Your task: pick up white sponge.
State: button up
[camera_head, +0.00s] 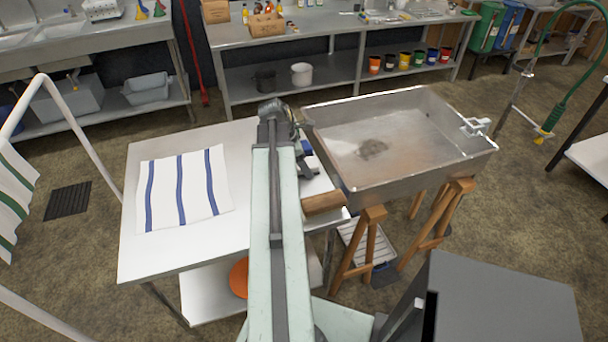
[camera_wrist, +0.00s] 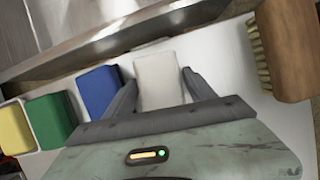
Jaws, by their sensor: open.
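The white sponge (camera_wrist: 159,80) lies on the white table, and in the wrist view it sits between the two open fingers of my gripper (camera_wrist: 160,92). A gap shows between the sponge and the right finger; the left finger is close to its lower left side. The near end of the sponge is hidden behind my gripper's body. In the head view my gripper (camera_head: 303,160) is over the right part of the table, and my arm hides the white sponge there.
A blue sponge (camera_wrist: 97,90) is just left of the white one, then a green sponge (camera_wrist: 50,121) and a yellow one (camera_wrist: 14,128). A wooden brush (camera_wrist: 290,45) lies to the right. The metal evaporator pan (camera_head: 400,140) borders the table (camera_head: 150,255). A striped cloth (camera_head: 185,190) lies left.

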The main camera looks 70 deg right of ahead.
aim_at(309, 162)
dwell(0.4)
jog(key=c, duration=1)
notch_tip(309, 162, up, 4)
jog(key=p, duration=0.4)
jog(key=shift+w+a+r, duration=0.1)
jog(key=shift+r, duration=0.1)
jog(key=a, duration=0.1)
jog(key=w+a, duration=0.1)
jog(key=a, duration=0.1)
jog(key=w+a, duration=0.1)
jog(key=shift+a, duration=0.5)
